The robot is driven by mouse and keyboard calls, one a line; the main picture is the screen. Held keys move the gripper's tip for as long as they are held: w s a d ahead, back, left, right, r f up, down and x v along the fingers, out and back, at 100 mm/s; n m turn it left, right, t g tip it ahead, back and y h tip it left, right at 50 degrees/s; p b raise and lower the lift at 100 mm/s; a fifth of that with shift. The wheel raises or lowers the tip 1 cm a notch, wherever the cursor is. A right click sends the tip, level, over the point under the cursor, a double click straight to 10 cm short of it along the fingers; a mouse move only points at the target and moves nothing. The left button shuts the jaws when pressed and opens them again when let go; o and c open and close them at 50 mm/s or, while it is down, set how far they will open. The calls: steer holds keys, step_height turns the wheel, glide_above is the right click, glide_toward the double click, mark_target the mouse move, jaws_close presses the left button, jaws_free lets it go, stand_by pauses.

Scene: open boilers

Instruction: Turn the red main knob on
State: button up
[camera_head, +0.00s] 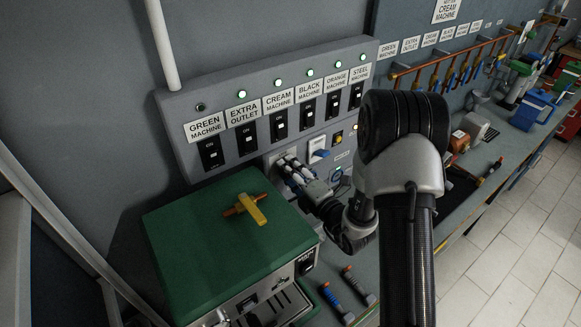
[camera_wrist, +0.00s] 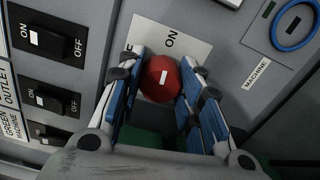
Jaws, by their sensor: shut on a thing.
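The red main knob (camera_wrist: 158,84) shows in the wrist view, round, with a short white mark on its face. It sits on a pale plate (camera_wrist: 185,32) lettered ON, with a partly covered word to the left. The white mark is slightly tilted and points roughly toward ON. My gripper (camera_wrist: 161,68) has its blue-padded fingers on both sides of the knob and is shut on it. In the head view my gripper (camera_head: 290,168) reaches the panel under the black switches. The knob is hidden there behind the fingers.
The grey panel (camera_head: 180,110) holds several labelled black switches above my gripper. A blue-handled switch (camera_head: 318,152) is just right of my gripper. Two tools (camera_head: 350,285) lie on the bench.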

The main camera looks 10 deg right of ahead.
steer(key=shift+m+p, duration=0.3)
steer(key=shift+m, duration=0.6)
steer(key=o, duration=1.1)
steer(key=shift+c, duration=0.2)
steer(key=v, duration=1.2)
